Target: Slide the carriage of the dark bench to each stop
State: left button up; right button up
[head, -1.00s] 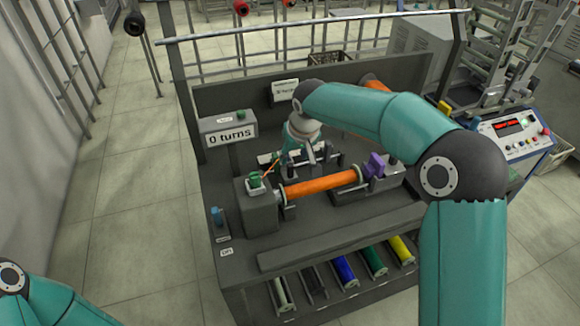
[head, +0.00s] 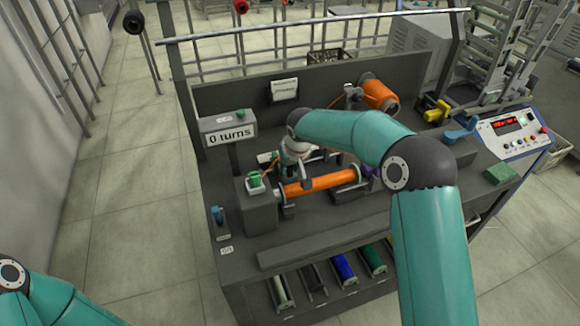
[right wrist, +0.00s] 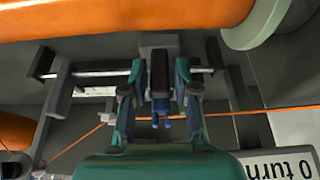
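The dark bench (head: 245,278) carries a horizontal orange bobbin (head: 320,182) in its middle. Behind it, the carriage (right wrist: 159,72) sits on a thin steel rail (right wrist: 100,73), seen in the right wrist view. My right gripper (right wrist: 159,85) has a teal finger on each side of the carriage's dark block. Whether the fingers press on it cannot be made out. In the head view my right gripper (head: 298,170) is behind the bobbin's left half and hides most of the carriage. My left arm shows at the lower left; its gripper is out of view.
A display (head: 230,136) reads "0 turns". A green button (head: 254,179) tops the left housing. An orange supply spool (head: 378,95) stands at the back, with orange thread (right wrist: 250,111) crossing near the gripper. Coloured bobbins (head: 343,268) lie in the front rack.

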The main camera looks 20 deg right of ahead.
grip_shut()
jog(key=d, duration=1)
jog(key=shift+w+d, duration=0.15)
jog(key=shift+d, duration=0.05)
jog(key=shift+o, duration=2.3)
grip_release()
jog(key=shift+r, duration=0.1)
jog(key=v, duration=1.1)
jog(key=shift+r, duration=0.3)
